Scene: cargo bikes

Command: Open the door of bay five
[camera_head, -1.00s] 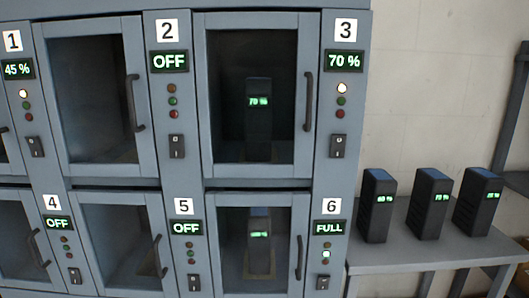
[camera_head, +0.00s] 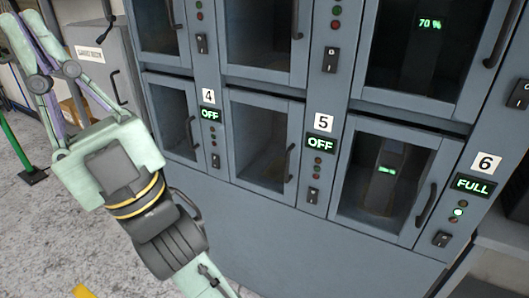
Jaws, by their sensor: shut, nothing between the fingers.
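The door of bay five (camera_head: 262,143) is the glazed door left of the number 5 plate (camera_head: 324,122). It is shut, with a dark vertical handle (camera_head: 290,163) near its right edge. The display beside it reads OFF (camera_head: 319,145). No battery shows behind the glass. My gripper (camera_head: 32,45) is at the upper left, close to the camera, with its fingers shut and empty. It is well left of the bay five handle, apart from it.
The bay six door (camera_head: 390,180) to the right has a battery behind it and reads FULL. The bay four door (camera_head: 172,115) is shut. A grey cabinet (camera_head: 105,60) stands at the left. Floor (camera_head: 75,250) shows at the lower left.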

